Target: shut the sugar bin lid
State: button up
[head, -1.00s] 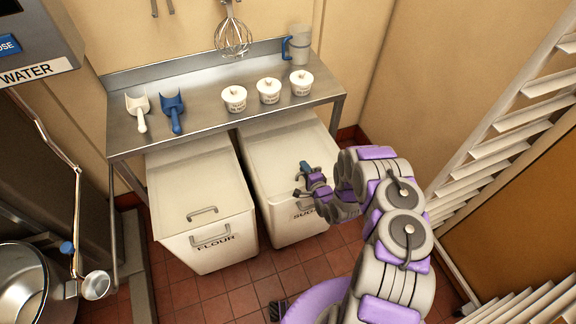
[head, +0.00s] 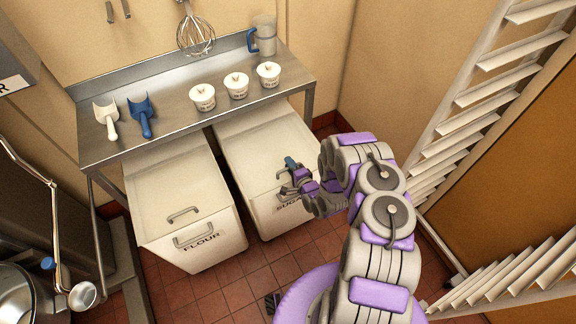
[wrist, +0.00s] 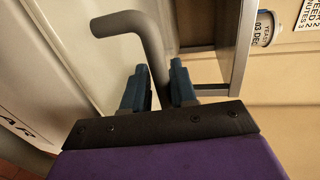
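The sugar bin (head: 262,208) is a cream bin under the steel table, on the right of the pair. Its pale lid (head: 255,140) looks about level with the bin's top; I cannot tell whether a gap is left at the front. My gripper (head: 288,172) is at the front edge of this lid and partly hides the handle and the SUGAR label. In the wrist view a bent grey handle (wrist: 155,45) runs down between the two blue fingertips of my gripper (wrist: 158,80).
The flour bin (head: 190,205), with its lid down, stands close on the left. The steel table (head: 185,125) overhangs both bins and holds scoops, several white tubs and a jug (head: 264,38). White slatted shelving (head: 470,105) rises on the right. Tiled floor (head: 240,275) is open in front.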

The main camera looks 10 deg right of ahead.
jog(key=shift+s+a, duration=0.2)
jog(key=shift+a, duration=0.25)
jog(key=d+v, duration=0.1)
jog(key=v, duration=1.6)
jog(key=shift+d+p, duration=0.3)
jog(key=shift+a, duration=0.1)
jog(key=shift+a, duration=0.3)
jog(key=shift+w, duration=0.1)
